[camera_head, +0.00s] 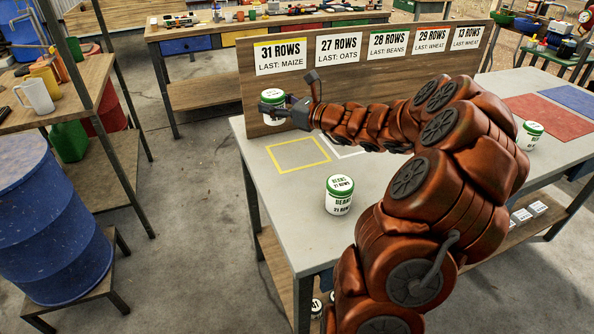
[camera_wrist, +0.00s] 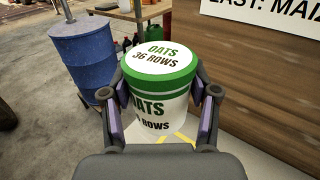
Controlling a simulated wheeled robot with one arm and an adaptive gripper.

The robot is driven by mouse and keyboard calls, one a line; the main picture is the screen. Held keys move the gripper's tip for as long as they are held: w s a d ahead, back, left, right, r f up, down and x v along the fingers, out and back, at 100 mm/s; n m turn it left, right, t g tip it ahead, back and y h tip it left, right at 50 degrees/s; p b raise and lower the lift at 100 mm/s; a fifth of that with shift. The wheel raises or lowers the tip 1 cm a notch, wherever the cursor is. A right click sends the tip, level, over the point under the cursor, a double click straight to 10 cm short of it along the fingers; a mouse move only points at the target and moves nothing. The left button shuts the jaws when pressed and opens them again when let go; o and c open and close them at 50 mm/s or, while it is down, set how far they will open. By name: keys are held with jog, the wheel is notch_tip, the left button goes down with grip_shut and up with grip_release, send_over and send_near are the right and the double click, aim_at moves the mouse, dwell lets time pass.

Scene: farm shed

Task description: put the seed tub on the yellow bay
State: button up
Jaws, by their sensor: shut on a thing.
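The tub (camera_head: 271,111) in my gripper is white with a green-rimmed lid. In the wrist view its lid and side read OATS, 36 ROWS (camera_wrist: 158,60). My gripper (camera_head: 284,108) is shut on it from both sides, and the tub is upright. The yellow bay (camera_head: 298,155) is an empty yellow outline on the grey table. The tub appears above the table, toward the board behind the bay; its exact height is hard to tell.
A BEANS, 21 ROWS tub (camera_head: 339,197) stands in front of the bay. A white outline (camera_head: 346,151) lies right of the bay, partly behind my arm. Another tub (camera_head: 530,136) stands at right near red (camera_head: 548,115) and blue patches. A wooden sign board (camera_head: 254,95) rises behind.

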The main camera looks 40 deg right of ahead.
jog(key=s+d+f+m+t+h+b, duration=0.1)
jog(key=s+d+f+m+h+b, duration=0.15)
jog(key=d+b, duration=0.3)
jog(key=shift+n, duration=0.25)
jog(key=shift+s+f+b, duration=0.15)
jog(key=shift+f+b, duration=0.2)
jog(key=shift+f, duration=1.85)
jog(key=shift+s+f+b, duration=0.15)
jog(key=shift+f+b, duration=0.15)
jog(key=shift+f, duration=1.9)
jog(key=shift+f, duration=0.1)
jog(key=o, duration=1.3)
jog(key=v, duration=1.2)
